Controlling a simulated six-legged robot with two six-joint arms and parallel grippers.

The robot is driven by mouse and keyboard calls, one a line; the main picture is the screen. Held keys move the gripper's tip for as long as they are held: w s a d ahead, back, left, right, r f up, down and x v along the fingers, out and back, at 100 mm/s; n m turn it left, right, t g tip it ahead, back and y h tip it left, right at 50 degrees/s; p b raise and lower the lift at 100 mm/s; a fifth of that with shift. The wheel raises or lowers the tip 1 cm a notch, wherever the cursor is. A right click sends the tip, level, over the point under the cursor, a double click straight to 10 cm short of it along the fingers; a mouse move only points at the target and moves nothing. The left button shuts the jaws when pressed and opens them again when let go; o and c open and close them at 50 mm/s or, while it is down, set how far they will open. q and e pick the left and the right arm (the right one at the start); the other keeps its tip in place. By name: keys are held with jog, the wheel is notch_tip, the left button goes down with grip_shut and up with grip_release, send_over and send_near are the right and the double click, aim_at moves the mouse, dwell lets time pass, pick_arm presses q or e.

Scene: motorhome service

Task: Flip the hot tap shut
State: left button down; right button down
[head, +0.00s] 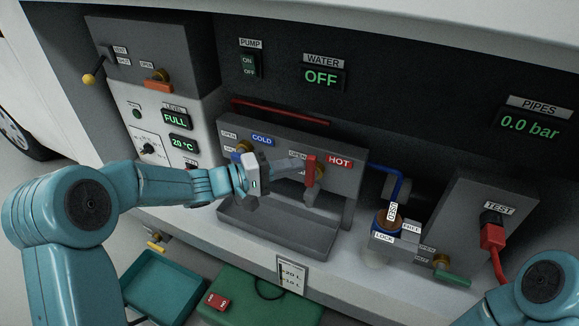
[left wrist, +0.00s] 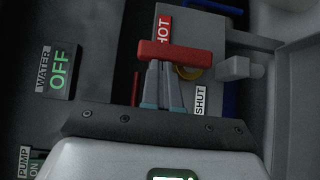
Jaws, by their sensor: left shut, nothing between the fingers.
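The hot tap has a red lever (head: 311,174) beside the red HOT label (head: 339,161) on the grey tap panel. In the left wrist view the red lever (left wrist: 182,53) lies across the picture, with its brass body (left wrist: 188,72) partly showing behind it. My left gripper (head: 301,163) is shut and empty, its fingertips right at the lever's left side. In the left wrist view the closed fingertips (left wrist: 161,66) meet the lever's edge; whether they touch cannot be told. The SHUT label (left wrist: 200,100) shows there. My right gripper is out of view.
The cold tap (head: 243,147) is behind my left wrist. A grey trough (head: 270,235) lies below the taps. A teal tray (head: 165,287) and green case (head: 255,297) lie below.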

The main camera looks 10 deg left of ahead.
aim_at(314, 166)
pick_arm(q)
jog(key=d+m+y+b, duration=0.1)
jog(key=d+r+m+g+y+b, duration=0.1)
jog(key=shift+s+y+b, duration=0.2)
jog(key=shift+y+b, duration=0.1)
jog(key=shift+b, duration=0.1)
jog(key=shift+s+d+r+m+g+y, duration=0.1)
jog(key=shift+d+r+m+g+y, duration=0.05)
jog(key=shift+d+m+y, duration=0.15)
jog(key=shift+d+r+m+g+y, duration=0.1)
jog(key=shift+d+m+g+y, duration=0.05)
jog(key=shift+m+y, duration=0.25)
jog(key=shift+s+d+r+m+y+p, duration=0.15)
jog(key=shift+d+m+y+p, duration=0.15)
jog(key=shift+d+m+y, duration=0.25)
jog(key=y+p, duration=0.1)
jog(key=p, duration=0.1)
jog(key=d+m+y+p, duration=0.1)
jog(key=y+p, duration=0.1)
jog(key=shift+s+d+m, duration=0.15)
jog(key=shift+d+m, duration=0.1)
jog(key=shift+d, duration=0.05)
jog(key=shift+s+d+f+m+y+p, duration=0.15)
jog(key=shift+d+f+m+y+p, duration=0.45)
jog(key=shift+p, duration=2.8)
jog(key=shift+s+d+f+m+y+p, duration=0.25)
jog(key=shift+d+f+y+p, duration=0.6)
jog(key=shift+p, duration=2.5)
jog(key=shift+d, duration=0.1)
